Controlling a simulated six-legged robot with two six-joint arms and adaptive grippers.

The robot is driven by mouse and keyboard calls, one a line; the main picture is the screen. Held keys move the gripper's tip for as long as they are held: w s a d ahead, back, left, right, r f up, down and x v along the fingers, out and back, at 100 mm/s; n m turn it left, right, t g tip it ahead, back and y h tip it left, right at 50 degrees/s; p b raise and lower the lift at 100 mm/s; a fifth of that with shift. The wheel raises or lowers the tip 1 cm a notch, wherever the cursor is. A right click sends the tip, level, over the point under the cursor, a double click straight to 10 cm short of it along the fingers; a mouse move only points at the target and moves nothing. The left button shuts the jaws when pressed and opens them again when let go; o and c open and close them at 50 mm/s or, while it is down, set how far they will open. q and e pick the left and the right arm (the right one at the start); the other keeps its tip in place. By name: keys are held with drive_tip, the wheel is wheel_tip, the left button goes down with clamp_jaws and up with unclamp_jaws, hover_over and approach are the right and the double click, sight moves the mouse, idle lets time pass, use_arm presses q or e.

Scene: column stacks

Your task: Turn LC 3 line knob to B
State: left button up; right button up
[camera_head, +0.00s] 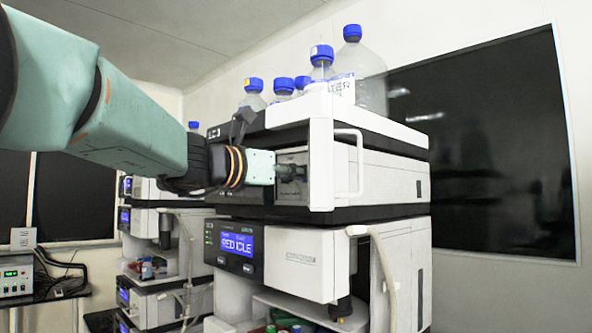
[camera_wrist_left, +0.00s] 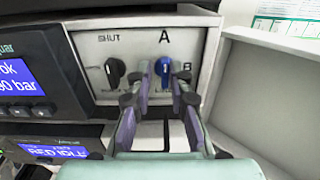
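In the left wrist view, a blue knob (camera_wrist_left: 164,70) sits on the right of a grey panel (camera_wrist_left: 140,48). Its handle stands about upright, in line with the letter A above it. A letter B is to its right. My left gripper (camera_wrist_left: 162,80) reaches the panel with one finger on each side of the blue knob. Small gaps seem to show between fingers and knob, so it looks open around it. In the head view, my left gripper (camera_head: 290,172) is at the panel of the top unit and hides the knob. My right gripper is not in view.
A black knob (camera_wrist_left: 115,70) marked SHUT sits left of the blue one. An open white door (camera_wrist_left: 265,90) stands right of the panel; its handle (camera_head: 359,165) shows in the head view. Bottles with blue caps (camera_head: 357,75) stand on top. A lit display (camera_wrist_left: 18,78) is at left.

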use_arm(q)
drive_tip(key=shift+s+d, duration=0.15)
drive_tip(key=shift+s+r, duration=0.2)
drive_tip(key=shift+s, duration=0.15)
drive_tip(key=shift+c, duration=1.3)
drive_tip(key=shift+w+f, duration=0.1)
drive_tip(key=shift+w, duration=0.15)
clamp_jaws()
drive_tip(key=shift+s, duration=0.1)
